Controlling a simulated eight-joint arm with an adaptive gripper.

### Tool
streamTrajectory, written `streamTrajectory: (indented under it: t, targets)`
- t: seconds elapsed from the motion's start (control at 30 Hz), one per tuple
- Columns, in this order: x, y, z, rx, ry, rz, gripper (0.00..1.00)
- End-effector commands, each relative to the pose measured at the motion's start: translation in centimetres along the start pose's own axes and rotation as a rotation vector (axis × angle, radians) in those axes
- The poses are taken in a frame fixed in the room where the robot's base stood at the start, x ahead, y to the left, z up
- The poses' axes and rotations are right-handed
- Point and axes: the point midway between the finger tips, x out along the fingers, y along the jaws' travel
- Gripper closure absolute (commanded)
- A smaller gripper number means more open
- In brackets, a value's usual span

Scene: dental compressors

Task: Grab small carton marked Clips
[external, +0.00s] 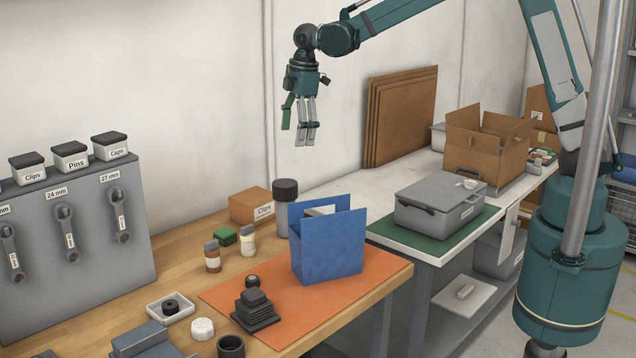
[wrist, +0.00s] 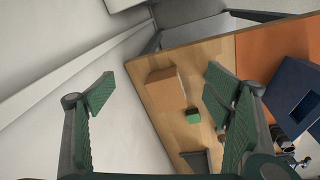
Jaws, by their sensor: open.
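A small brown carton (external: 250,206) with a white label reading "Clips" sits on the wooden bench against the back wall, left of a dark-lidded canister. In the wrist view the carton (wrist: 163,87) shows from above, between my fingers in the picture and well below them. My gripper (external: 302,132) hangs high in front of the wall, above and right of the carton. In the wrist view my gripper (wrist: 158,92) has its green-padded fingers spread wide with nothing between them.
The dark-lidded canister (external: 286,205) stands close to the carton's right. A green block (external: 225,236) and small bottles (external: 248,240) stand in front. A blue box (external: 330,246) is on the orange mat (external: 370,288). A lidded tub (external: 33,175) on the tool panel also reads "Clips".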

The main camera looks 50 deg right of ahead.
Motion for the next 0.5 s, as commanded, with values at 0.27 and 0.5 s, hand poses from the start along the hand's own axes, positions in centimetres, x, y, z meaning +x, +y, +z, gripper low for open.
streamTrajectory:
  t: [0.27,0.5]
  targets:
    - [3.3,0.4,-5.0,-0.121,-0.024,-0.038,0.22]
    - [6.6,0.1,-8.8,-0.225,-0.045,-0.073,0.22]
